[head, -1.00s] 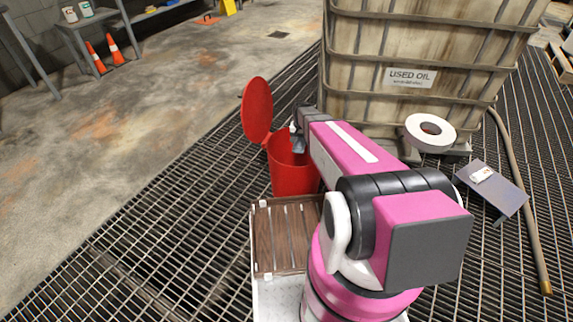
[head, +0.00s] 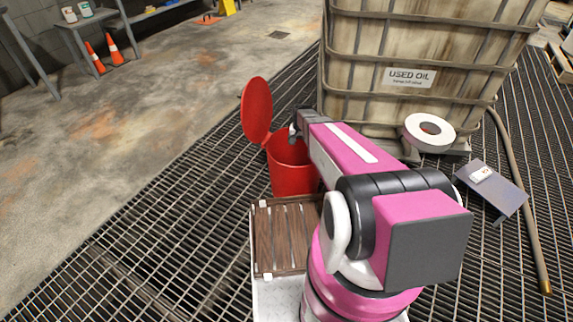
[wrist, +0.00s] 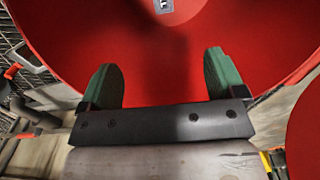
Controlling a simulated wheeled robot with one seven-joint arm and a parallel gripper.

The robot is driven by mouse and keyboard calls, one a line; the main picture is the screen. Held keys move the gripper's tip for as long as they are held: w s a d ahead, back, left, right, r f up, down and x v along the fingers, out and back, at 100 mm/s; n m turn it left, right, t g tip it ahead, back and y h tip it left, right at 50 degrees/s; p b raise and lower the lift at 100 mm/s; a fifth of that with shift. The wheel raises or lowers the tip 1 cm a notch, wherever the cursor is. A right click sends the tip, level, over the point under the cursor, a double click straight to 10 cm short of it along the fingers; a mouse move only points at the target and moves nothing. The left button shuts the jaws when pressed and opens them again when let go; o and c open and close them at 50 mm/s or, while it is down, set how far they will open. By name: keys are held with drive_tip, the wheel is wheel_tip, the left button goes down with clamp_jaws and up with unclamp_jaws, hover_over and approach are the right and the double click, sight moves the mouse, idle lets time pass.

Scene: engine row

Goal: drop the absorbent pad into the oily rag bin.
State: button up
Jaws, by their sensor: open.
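The red oily rag bin (head: 294,181) stands on the floor grating with its round lid (head: 257,108) swung up at the left. My gripper (head: 293,131) is over the bin's mouth. In the wrist view the green-padded fingers (wrist: 164,80) are wide apart with nothing between them, and the bin's red inside (wrist: 160,45) lies beyond. A small light-grey piece with a dark mark (wrist: 165,5) shows on a pale round area at the top edge; I cannot tell surely whether it is the absorbent pad. The pad is not otherwise visible, and the bin's depth is mostly hidden in the head view.
A stained used-oil tank (head: 425,55) stands close behind and right of the bin. A white ring (head: 428,132) lies by its base, with a grey board (head: 491,190) and a hose (head: 520,200) farther right. The slatted wooden surface (head: 285,235) is in front.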

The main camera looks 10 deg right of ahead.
wheel_tip(320, 180, up, 10)
idle(0.5)
drive_tip(key=shift+s+r, duration=0.1)
